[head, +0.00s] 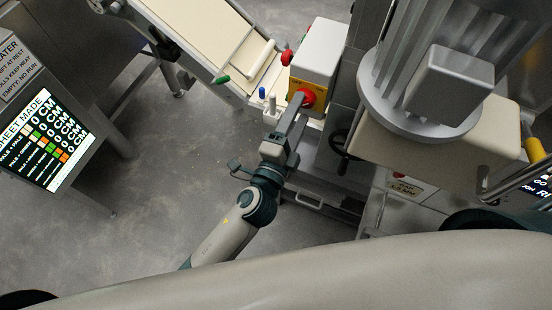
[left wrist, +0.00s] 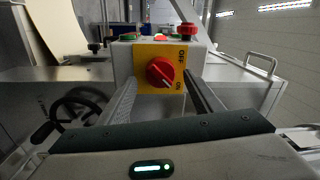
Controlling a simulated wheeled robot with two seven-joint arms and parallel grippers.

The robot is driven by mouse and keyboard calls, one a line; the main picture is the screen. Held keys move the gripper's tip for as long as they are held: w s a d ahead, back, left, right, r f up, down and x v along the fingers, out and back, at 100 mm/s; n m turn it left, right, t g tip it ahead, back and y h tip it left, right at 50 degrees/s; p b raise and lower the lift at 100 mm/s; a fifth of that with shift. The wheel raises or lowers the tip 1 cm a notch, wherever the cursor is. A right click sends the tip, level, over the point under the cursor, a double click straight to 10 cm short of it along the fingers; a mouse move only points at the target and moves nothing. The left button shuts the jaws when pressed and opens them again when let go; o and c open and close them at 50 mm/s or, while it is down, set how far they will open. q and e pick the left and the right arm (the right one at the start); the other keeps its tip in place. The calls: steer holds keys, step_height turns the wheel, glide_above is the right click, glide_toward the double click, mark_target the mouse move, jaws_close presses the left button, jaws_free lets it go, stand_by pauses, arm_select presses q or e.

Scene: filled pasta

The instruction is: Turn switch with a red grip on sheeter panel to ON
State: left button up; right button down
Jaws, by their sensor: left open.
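The switch's red grip (left wrist: 160,73) sits on a yellow plate (left wrist: 145,86) on the front of a pale box. In the left wrist view its pale pointer mark slants down to the right, toward the lower label; "OFF" stands at the upper right. In the head view the red grip (head: 307,97) shows at the box's lower front. My left gripper (head: 299,99) is open, its fingers reaching toward the box. In the left wrist view its fingers (left wrist: 163,88) lie on either side of the grip; contact is not clear. My right gripper is not in view.
The pale switch box (head: 316,50) stands beside a conveyor (head: 205,35). A black handwheel (head: 339,145) is close by on the right. A lit screen (head: 45,140) stands at far left, with open floor between.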

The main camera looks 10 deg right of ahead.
arm_select(q)
steer(key=r+b+v, duration=0.1)
steer(key=b+v, duration=0.4)
steer(key=v, duration=1)
steer(key=shift+f, duration=0.4)
steer(key=shift+s, duration=0.1)
